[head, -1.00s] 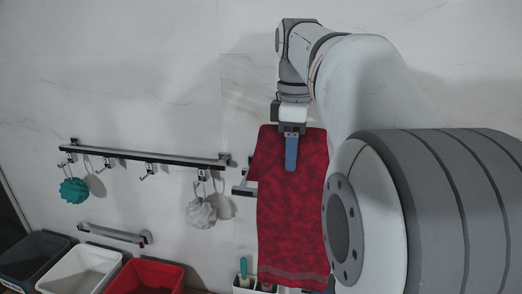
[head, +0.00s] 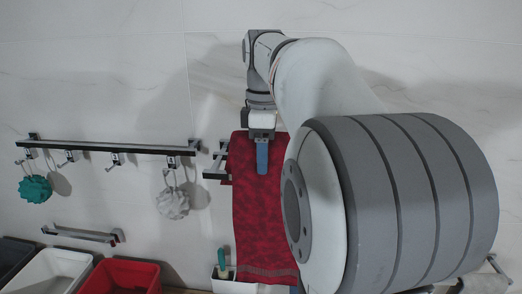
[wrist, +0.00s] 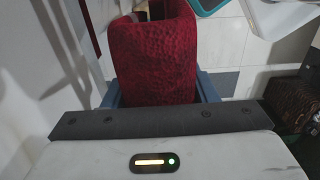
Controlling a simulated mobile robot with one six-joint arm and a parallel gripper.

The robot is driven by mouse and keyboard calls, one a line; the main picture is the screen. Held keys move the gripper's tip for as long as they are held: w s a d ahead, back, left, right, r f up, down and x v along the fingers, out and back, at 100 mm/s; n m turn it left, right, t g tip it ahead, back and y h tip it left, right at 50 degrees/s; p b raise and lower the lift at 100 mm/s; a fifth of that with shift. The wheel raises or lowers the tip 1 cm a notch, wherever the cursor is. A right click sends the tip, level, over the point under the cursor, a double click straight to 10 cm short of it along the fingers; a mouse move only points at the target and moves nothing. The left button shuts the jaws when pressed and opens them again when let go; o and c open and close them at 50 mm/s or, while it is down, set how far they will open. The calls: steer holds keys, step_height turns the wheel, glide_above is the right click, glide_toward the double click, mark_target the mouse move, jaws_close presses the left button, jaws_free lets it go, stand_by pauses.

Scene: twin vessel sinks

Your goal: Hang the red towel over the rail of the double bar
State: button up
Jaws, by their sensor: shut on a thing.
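The red towel (head: 262,222) hangs down from my gripper (head: 262,158) in the head view, in front of the tiled wall. My gripper is shut on its upper part, with a blue finger lying against the cloth. In the wrist view the towel (wrist: 153,55) is folded over between the blue fingers (wrist: 155,92). The double bar (head: 216,174) shows only its left end, just left of the towel's upper edge; the towel hides the rest of it. I cannot tell whether the towel touches the bar.
A hook rail (head: 110,148) with a teal puff (head: 35,189) and a grey puff (head: 173,203) is on the wall to the left. A short bar (head: 80,234) is below it. A red bin (head: 122,277), a white bin (head: 50,272) and a white holder (head: 232,285) stand low down.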

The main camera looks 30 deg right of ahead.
mark_target(264, 183)
steer(key=shift+f+b, duration=2.5)
steer(key=shift+f, duration=1.35)
steer(key=o, duration=1.6)
steer(key=shift+c, duration=0.2)
step_height(264, 183, up, 8)
steer(key=shift+f, duration=0.1)
